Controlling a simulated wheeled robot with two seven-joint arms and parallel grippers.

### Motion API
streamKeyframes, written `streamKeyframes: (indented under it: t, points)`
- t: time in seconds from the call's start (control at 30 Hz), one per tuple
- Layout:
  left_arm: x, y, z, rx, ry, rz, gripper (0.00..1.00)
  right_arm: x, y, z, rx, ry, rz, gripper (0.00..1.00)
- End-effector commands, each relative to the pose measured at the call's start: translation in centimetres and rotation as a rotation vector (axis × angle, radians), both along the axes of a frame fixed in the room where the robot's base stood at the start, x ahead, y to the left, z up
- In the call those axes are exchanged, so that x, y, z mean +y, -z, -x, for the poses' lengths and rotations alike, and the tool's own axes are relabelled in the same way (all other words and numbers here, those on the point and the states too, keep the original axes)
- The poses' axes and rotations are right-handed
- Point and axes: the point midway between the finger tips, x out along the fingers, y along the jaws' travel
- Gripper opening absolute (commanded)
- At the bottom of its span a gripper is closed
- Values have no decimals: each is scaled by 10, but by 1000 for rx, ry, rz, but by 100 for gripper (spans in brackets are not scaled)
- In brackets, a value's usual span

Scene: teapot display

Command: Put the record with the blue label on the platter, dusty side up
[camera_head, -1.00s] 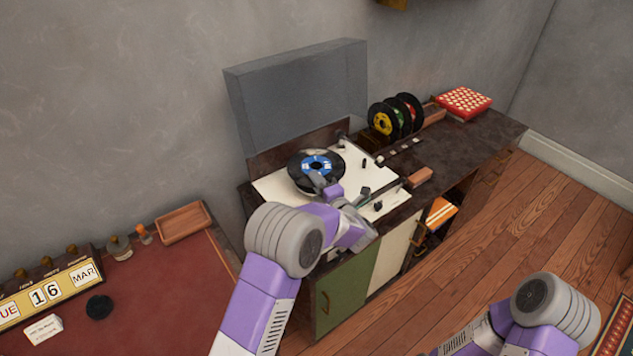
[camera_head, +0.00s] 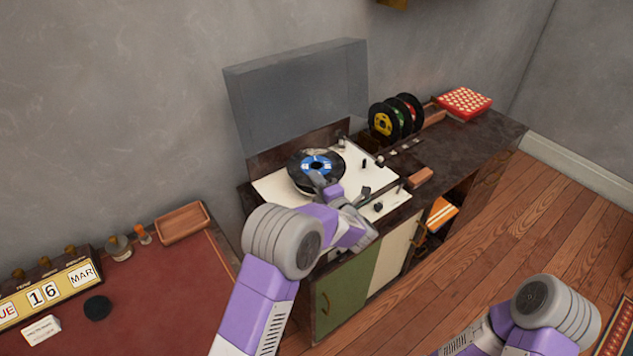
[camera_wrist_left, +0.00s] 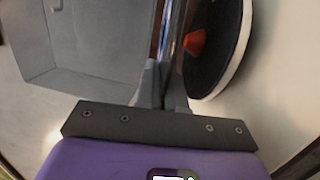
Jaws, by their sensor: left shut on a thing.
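The record with the blue label (camera_head: 317,166) is over the turntable's platter in the head view, label facing up. My left gripper (camera_head: 322,184) is shut on its near edge. In the left wrist view, my left gripper (camera_wrist_left: 168,92) holds the record, seen nearly edge-on as a thin band. The platter (camera_wrist_left: 222,62) shows beside it there, dark with a white rim and a red piece at its centre, with a gap between the two. In the head view the record hides most of the platter. I cannot tell which side is dusty. My right gripper is out of view.
The turntable's white deck (camera_head: 272,187) has a raised grey lid (camera_head: 300,95) behind it. Several records stand in a rack (camera_head: 398,116) to the right, near a red patterned box (camera_head: 464,101). A wooden block (camera_head: 421,176) lies by the deck. A red-topped desk (camera_head: 150,290) is at left.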

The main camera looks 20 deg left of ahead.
Motion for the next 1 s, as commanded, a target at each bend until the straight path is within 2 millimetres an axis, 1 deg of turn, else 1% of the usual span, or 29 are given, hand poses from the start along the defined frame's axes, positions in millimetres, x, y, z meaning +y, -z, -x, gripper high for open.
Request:
streamKeyframes:
  t: [0.2, 0.23, 0.4, 0.43, 0.67, 0.77, 0.87, 1.0]
  points:
    - [0, 0, 0, 0, 0, 0, 0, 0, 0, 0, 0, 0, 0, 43]
    - [0, 0, 0, 0, 0, 0, 10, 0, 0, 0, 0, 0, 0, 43]
    - [0, 0, 0, 0, 0, 0, 36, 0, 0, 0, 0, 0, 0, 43]
    - [0, 0, 0, 0, 0, 0, 38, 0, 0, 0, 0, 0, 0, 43]
    - [0, 0, 0, 1, 1, -1, 38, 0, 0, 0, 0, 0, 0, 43]
    - [-4, 0, 3, 1, 2, 0, 38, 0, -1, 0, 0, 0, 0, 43]
    - [-13, -1, 11, 3, 4, -1, 38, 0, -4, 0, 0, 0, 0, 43]
    - [-31, -1, 29, 3, 5, 0, 38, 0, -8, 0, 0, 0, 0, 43]
